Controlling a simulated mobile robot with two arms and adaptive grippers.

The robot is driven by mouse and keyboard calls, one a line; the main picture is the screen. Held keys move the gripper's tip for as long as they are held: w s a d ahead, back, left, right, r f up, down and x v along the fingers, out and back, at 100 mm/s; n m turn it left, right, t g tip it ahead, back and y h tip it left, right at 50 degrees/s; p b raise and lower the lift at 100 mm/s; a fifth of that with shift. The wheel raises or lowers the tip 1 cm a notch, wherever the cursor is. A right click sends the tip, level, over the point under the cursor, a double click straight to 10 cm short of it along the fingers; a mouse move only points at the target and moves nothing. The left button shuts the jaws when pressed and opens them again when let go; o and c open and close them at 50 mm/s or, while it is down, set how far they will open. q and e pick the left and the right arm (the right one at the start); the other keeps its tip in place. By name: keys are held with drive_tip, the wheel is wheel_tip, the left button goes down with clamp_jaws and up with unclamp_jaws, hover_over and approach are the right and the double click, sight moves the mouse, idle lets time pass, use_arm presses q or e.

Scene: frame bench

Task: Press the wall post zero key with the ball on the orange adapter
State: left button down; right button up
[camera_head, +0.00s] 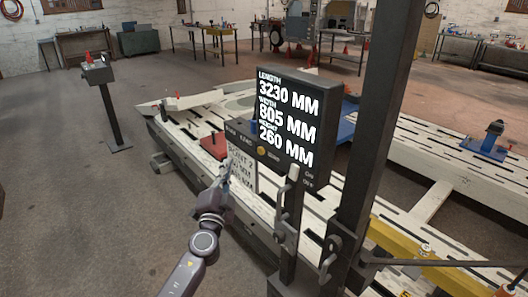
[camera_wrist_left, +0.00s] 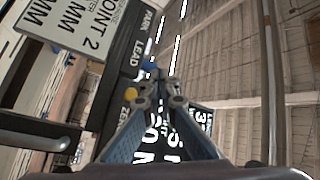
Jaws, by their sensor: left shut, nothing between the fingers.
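The wall post's dark display box (camera_head: 292,118) shows length, width and height readings in white. Its lower edge carries labelled keys; the yellow key (camera_head: 261,150) also shows in the left wrist view (camera_wrist_left: 131,94), beside the word ZERO. My left gripper (camera_head: 226,168) is in front of a white label plate under the display. In the left wrist view its fingertips (camera_wrist_left: 160,92) are together and empty, appearing close to the yellow key; contact cannot be told. A small orange piece (camera_head: 508,290) shows at the bottom right corner; whether it is the orange adapter is unclear. No ball is discernible. My right gripper is not in view.
The post's dark upright (camera_head: 377,110) stands right of the display. A long pale bench (camera_head: 180,128) with a red block (camera_head: 214,146) lies behind. A pedestal (camera_head: 112,112) with a small orange-red piece on top stands left. The floor between is clear.

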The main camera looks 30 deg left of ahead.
sight(261, 151)
use_arm(q)
drive_tip(key=shift+w, duration=0.15)
drive_tip(key=w+d+b, duration=0.1)
drive_tip(key=w+d, duration=0.2)
drive_tip(key=w, duration=0.5)
drive_tip(key=shift+d, duration=0.15)
idle(0.3)
drive_tip(key=shift+f+b, duration=0.1)
drive_tip(key=shift+b, duration=0.2)
idle(1.0)
drive_tip(key=shift+w+d, duration=0.2)
drive_tip(key=shift+w, duration=0.15)
